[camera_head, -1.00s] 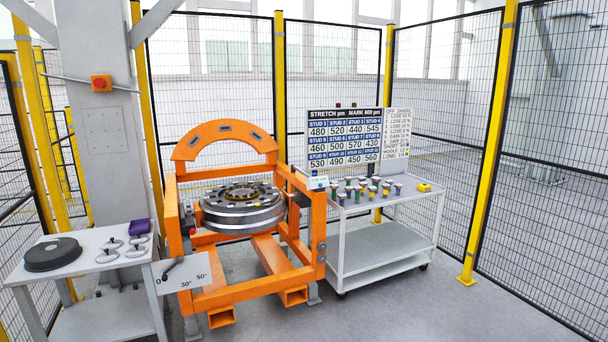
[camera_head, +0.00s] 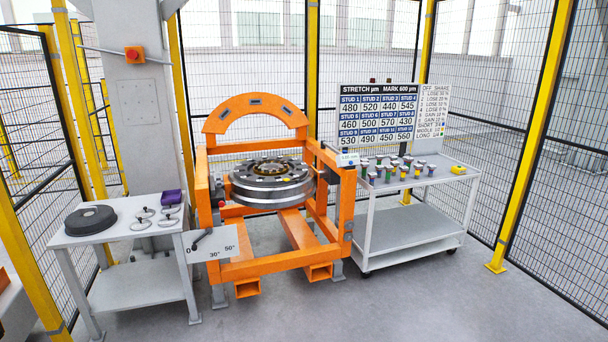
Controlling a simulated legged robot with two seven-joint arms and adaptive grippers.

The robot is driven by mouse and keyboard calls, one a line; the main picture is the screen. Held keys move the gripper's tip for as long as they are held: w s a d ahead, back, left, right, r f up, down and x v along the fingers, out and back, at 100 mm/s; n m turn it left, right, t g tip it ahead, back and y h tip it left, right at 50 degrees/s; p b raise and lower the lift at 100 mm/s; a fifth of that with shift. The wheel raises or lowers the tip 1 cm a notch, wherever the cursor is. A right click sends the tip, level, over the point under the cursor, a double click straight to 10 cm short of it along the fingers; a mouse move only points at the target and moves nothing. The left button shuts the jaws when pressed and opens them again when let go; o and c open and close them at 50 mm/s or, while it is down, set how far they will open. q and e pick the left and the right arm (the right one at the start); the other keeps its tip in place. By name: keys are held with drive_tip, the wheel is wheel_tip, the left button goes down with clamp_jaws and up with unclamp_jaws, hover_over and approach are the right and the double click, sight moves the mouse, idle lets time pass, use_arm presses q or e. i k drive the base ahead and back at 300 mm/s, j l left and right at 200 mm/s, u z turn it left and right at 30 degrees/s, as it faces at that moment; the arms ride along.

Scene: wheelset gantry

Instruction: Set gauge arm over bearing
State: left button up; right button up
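A steel wheel with a bearing hub (camera_head: 272,170) sits level in an orange gantry frame (camera_head: 234,272). An orange arched arm (camera_head: 254,103) stands upright behind and above the wheel, apart from it; I cannot tell whether this is the gauge arm. A small black lever (camera_head: 201,236) shows at an angle plate (camera_head: 214,243) marked 0, 30° and 50° on the frame's front left. Neither of my grippers is in view.
A table (camera_head: 135,283) at left holds a black disc (camera_head: 90,220), several small handwheels and a purple box (camera_head: 171,197). A white cart (camera_head: 410,242) at right carries several coloured studs and a yellow item (camera_head: 458,169). A stud chart (camera_head: 377,118) stands behind. The front floor is clear.

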sight(324, 143)
drive_tip(key=i+z, duration=0.35)
drive_tip(key=i, duration=1.8)
